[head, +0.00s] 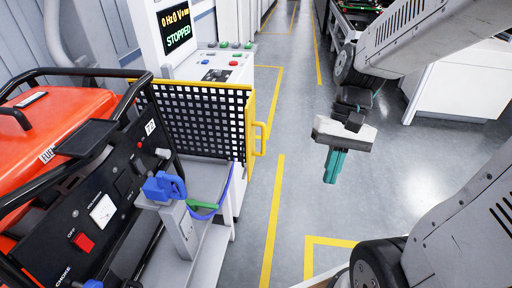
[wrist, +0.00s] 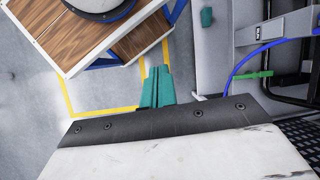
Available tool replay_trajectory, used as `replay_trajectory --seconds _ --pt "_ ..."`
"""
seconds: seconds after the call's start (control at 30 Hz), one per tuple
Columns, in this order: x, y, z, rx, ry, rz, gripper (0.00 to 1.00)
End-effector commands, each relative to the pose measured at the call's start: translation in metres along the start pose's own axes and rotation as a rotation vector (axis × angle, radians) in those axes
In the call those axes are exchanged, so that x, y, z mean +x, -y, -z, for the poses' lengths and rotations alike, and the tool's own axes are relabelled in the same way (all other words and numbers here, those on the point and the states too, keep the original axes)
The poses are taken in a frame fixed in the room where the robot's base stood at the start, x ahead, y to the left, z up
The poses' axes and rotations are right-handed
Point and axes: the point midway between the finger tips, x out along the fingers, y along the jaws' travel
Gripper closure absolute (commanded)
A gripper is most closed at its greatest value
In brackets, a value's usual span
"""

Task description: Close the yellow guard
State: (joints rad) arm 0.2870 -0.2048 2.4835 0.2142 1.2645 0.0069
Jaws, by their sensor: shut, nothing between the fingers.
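The yellow guard (head: 204,118) is a black mesh panel in a yellow frame, with a yellow handle (head: 259,138) on its right edge. It stands upright beside the white control cabinet in the head view. I cannot tell its exact angle to the cabinet. Black mesh, likely the guard's, shows at the bottom right corner of the wrist view (wrist: 297,130). My gripper (head: 333,176) is to the right of the handle, clear of it, above open floor and pointing down. Its teal fingers (wrist: 158,75) are shut together with nothing between them.
An orange generator (head: 70,115) with a black tube frame stands at the left. A blue padlock-like part (head: 164,187) and a blue cable (head: 226,187) are below the guard. A display (head: 175,27) reads STOPPED. A wood-topped table (wrist: 100,45) shows in the wrist view. Grey floor between is clear.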

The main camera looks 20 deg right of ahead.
Motion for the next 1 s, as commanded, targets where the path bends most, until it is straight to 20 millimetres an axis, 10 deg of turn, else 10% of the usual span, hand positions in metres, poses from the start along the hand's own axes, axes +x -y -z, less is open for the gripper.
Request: replay_trajectory --seconds 0.73,1.0 --pt "0.085 0.005 0.18 0.837 0.678 0.945 1.0" --pt "0.077 -0.001 0.254 1.024 0.737 1.288 1.0"
